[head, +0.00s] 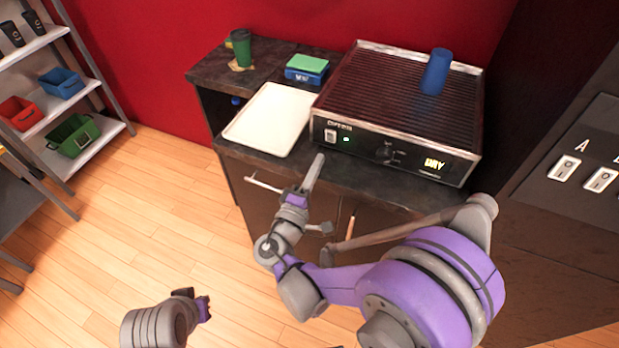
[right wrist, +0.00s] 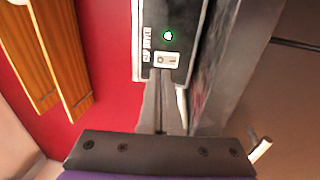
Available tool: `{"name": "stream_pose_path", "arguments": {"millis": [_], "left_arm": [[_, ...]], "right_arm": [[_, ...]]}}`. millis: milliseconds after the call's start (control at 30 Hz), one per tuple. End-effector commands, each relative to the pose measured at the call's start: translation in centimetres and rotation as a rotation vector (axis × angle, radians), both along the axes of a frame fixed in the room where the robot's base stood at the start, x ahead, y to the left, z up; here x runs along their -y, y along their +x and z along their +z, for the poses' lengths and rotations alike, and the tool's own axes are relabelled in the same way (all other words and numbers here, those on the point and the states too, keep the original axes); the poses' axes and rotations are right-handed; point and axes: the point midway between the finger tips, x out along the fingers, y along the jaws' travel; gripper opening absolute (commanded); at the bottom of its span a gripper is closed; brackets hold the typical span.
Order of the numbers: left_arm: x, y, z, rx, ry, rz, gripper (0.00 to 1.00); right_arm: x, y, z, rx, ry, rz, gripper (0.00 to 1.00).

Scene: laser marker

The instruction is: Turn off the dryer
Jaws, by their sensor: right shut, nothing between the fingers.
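The dryer (head: 402,151) is a dark box with a ribbed top on the counter. Its front panel has a small white rocker switch (head: 330,135), a lit green light (head: 346,139), a dark knob (head: 385,153) and a yellow "DRY" display (head: 434,164). My right gripper (head: 318,158) is shut and empty, its fingertips just in front of and slightly below the switch. In the right wrist view the fingertips (right wrist: 165,77) reach close to the switch (right wrist: 167,60); I cannot tell whether they touch. The green light (right wrist: 168,36) is lit there too. Part of my left arm shows at the bottom, without clear fingers.
A blue cup (head: 436,72) stands on the dryer. Left of it are a white tray (head: 271,119), a blue-green scale (head: 306,68) and a green cup (head: 241,48). A shelf with bins stands far left. A panel with switches (head: 565,168) is at right.

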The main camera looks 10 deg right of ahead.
Motion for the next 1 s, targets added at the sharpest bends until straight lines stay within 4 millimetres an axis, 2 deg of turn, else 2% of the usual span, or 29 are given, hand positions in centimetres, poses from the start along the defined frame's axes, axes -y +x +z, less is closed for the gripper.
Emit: {"name": "stream_pose_path", "arguments": {"millis": [100, 333, 500, 833, 1000], "left_arm": [[0.0, 0.1, 0.5, 0.002, 0.0, 0.0, 0.0], [0.0, 0.2, 1.0, 0.004, 0.0, 0.0, 0.0], [0.0, 0.2, 1.1, 0.004, 0.0, 0.0, 0.0], [0.0, 0.2, 1.2, 0.004, 0.0, 0.0, 0.0], [0.0, 0.5, 2.7, 0.01, 0.0, 0.0, 0.0]], "right_arm": [[1.5, 2.1, 0.5, 0.001, -0.001, -0.003, 0.0], [3.2, 4.7, 1.0, 0.0, 0.0, -0.001, 0.0], [3.6, 5.3, 1.0, 0.0, 0.0, 0.0, 0.0], [3.6, 5.4, 1.1, -0.002, 0.002, 0.0, 0.0], [4.0, 5.9, 1.9, -0.071, 0.051, -0.002, 0.0]]}}
